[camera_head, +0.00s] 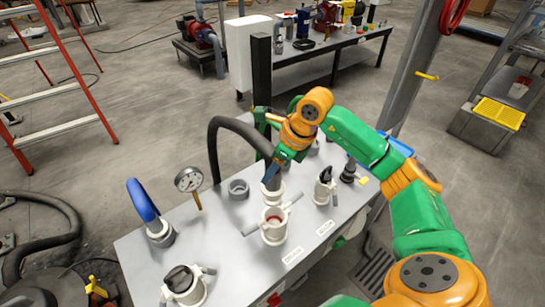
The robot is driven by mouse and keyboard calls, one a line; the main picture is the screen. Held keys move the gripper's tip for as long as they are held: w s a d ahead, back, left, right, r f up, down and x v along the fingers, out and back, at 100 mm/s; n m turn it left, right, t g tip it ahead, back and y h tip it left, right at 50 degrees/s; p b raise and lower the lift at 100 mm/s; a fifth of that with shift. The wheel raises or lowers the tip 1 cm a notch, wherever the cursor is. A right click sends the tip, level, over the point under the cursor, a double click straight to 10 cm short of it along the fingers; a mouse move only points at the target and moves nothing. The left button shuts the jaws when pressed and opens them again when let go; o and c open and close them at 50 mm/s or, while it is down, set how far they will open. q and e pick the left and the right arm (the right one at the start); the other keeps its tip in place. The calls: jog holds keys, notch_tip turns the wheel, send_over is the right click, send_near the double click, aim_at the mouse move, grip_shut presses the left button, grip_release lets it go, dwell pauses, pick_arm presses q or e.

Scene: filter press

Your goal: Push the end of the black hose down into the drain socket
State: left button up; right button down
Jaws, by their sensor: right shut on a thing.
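The black hose (236,126) rises from the back of the grey bench top and arches over to the right, to my right gripper. My right gripper (272,174) points down and is shut on the hose near its end. The hose end sits over or at a pale round fitting (272,191), partly hidden by the fingers. I cannot tell whether it is inside. Which fitting is the drain socket is not clear. My left gripper is not in view.
On the bench top (215,240) stand a pressure gauge (189,181), a blue hose (142,201) in a grey socket, and black-topped white fittings (184,284) and (325,187). A dark post (262,75) rises behind the gripper. Bare bench top lies left of centre.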

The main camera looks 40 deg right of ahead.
aim_at(275, 187)
jog(key=shift+s+a+f+b, duration=0.25)
jog(key=shift+s+a+b, duration=0.4)
jog(key=shift+b, duration=0.1)
jog(key=f+b, duration=0.1)
jog(key=f, duration=0.1)
jog(key=d+f+b, duration=0.1)
jog(key=f+b, duration=0.1)
jog(key=w+d+f+b, duration=0.1)
jog(key=f, duration=0.1)
jog(key=shift+d+f, duration=0.1)
jog(key=shift+a+f+b, duration=0.1)
jog(key=shift+a+b, duration=0.1)
jog(key=shift+b, duration=0.15)
jog(key=shift+s+a+r, duration=0.2)
jog(key=shift+a+r, duration=0.05)
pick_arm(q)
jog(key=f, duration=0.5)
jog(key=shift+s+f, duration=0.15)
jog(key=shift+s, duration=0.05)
pick_arm(e)
jog(key=shift+d, duration=0.15)
jog(key=shift+f, duration=0.1)
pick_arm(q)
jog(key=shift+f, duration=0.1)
